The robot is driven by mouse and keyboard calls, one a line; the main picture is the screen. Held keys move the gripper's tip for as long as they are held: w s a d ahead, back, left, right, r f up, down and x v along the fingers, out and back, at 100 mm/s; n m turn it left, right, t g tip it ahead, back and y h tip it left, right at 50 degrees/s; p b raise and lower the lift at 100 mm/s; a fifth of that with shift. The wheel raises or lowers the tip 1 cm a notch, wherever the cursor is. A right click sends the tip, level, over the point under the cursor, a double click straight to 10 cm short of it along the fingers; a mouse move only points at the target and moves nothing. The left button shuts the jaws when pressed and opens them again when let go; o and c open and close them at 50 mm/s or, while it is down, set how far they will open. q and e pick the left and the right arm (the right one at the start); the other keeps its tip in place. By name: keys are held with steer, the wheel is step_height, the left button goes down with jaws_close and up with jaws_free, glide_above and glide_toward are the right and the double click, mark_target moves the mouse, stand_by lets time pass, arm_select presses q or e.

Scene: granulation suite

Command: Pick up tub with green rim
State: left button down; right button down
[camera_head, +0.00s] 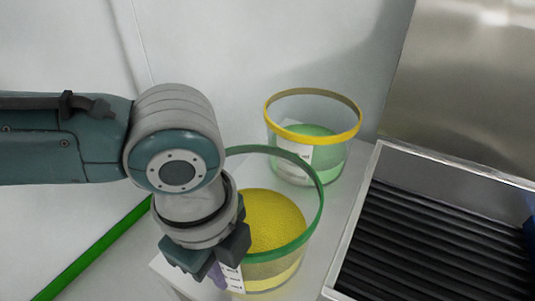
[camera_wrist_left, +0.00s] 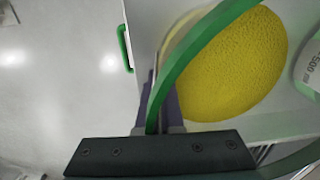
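The tub with a green rim (camera_head: 316,216) is clear, holds yellow granules and has a white label at its front left. It seems to stand on the pale table, though its base is partly out of sight. My left gripper (camera_head: 217,272) is at the tub's near left side. In the left wrist view, its two purple fingers (camera_wrist_left: 161,108) lie close on both sides of the green rim (camera_wrist_left: 196,55) and pinch it. My arm hides part of the tub's left side in the head view. My right gripper is not in view.
A tub with a yellow rim (camera_head: 348,138) and pale green contents stands just behind. A metal-framed bed of dark rollers (camera_head: 420,245) lies to the right. A white wall is behind.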

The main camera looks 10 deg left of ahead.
arm_select(q)
steer(key=shift+r, duration=0.1)
step_height(320, 180, up, 20)
steer(key=p, duration=0.3)
steer(key=shift+p, duration=0.3)
stand_by(0.4)
